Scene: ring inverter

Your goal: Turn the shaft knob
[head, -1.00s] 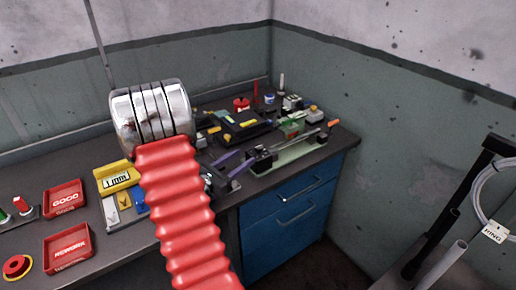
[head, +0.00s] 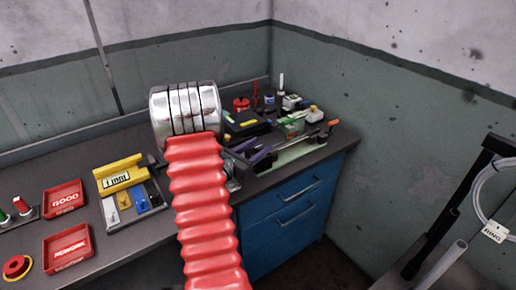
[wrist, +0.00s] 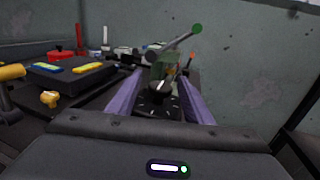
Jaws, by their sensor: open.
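My gripper (wrist: 158,84) is open, with its two purple fingers apart on either side of a fixture in the wrist view. Between the fingers is a small pale, rounded part (wrist: 161,88) above a dark base with white marks (wrist: 155,106). It may be the shaft knob, but I cannot tell. Behind it stands a green body with a slanted grey rod ending in a green ball (wrist: 197,28). In the head view, my fingers reach the left end of a pale green plate (head: 298,151) carrying a rod. My red-sleeved arm hides part of the bench there.
A black case with yellow and blue parts (wrist: 70,72) lies left of my gripper, with a yellow knob (wrist: 49,98) nearby. The red GOOD (head: 64,197) and REWORK (head: 68,246) trays and a yellow gauge block (head: 120,172) lie left. The wall stands close on the right.

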